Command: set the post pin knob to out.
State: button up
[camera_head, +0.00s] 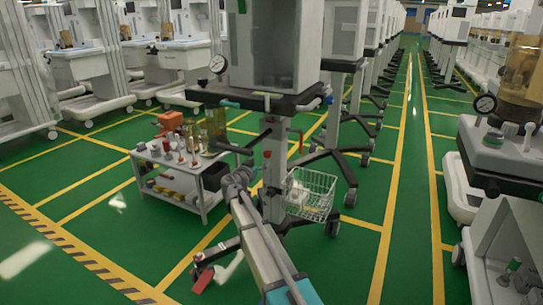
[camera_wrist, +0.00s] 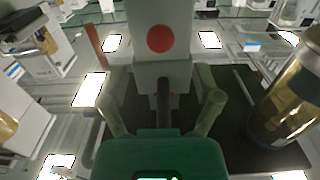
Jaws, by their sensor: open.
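In the wrist view a round red knob (camera_wrist: 160,38) sits on the face of a pale grey post (camera_wrist: 163,70). A dark rod (camera_wrist: 163,100) lies below it, on the centre line between the fingers. My gripper (camera_wrist: 160,86) is open, with one finger on each side of the post's lower part and the rod. The red knob is beyond the fingertips. I cannot tell whether either finger touches anything. In the head view the post (camera_head: 279,150) stands under the cart's dark shelf (camera_head: 262,100), and my arm reaches up to it. The gripper's end is hard to make out there.
A low trolley (camera_head: 180,186) with tools stands left of the post. A wire basket (camera_head: 311,194) hangs at its right. In the wrist view an amber cylinder (camera_wrist: 288,105) stands right, and an orange-red bar (camera_wrist: 94,45) left. Green floor is open at lower left.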

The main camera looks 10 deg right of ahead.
aim_at(267, 155)
jog(key=shift+x, duration=3.45)
